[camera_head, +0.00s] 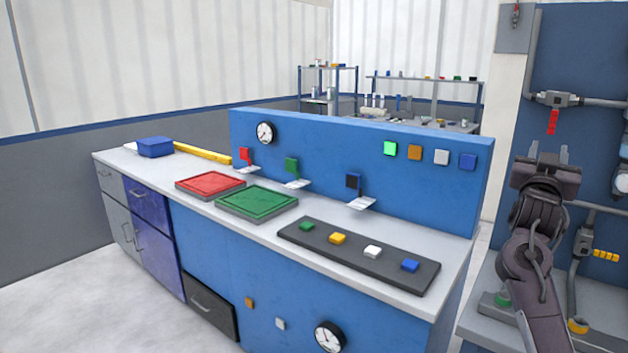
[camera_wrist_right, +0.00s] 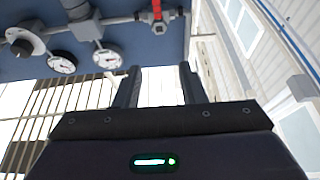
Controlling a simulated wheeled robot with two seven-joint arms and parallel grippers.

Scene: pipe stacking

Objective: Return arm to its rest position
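My right gripper (camera_head: 549,157) is raised at the right side of the head view, in front of the blue pipe panel (camera_head: 575,60). In the right wrist view its two dark fingers (camera_wrist_right: 160,78) stand apart with nothing between them. It touches nothing that I can see. My right arm comes up from the bottom right of the head view. My left arm and left gripper are not in view.
A counter (camera_head: 340,211) holds a red tray (camera_head: 210,185), a green tray (camera_head: 256,202) and a dark button strip (camera_head: 335,252). A blue box (camera_head: 155,147) sits at its far left. A red-handled valve (camera_wrist_right: 159,22) and gauges (camera_wrist_right: 107,58) show in the wrist view.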

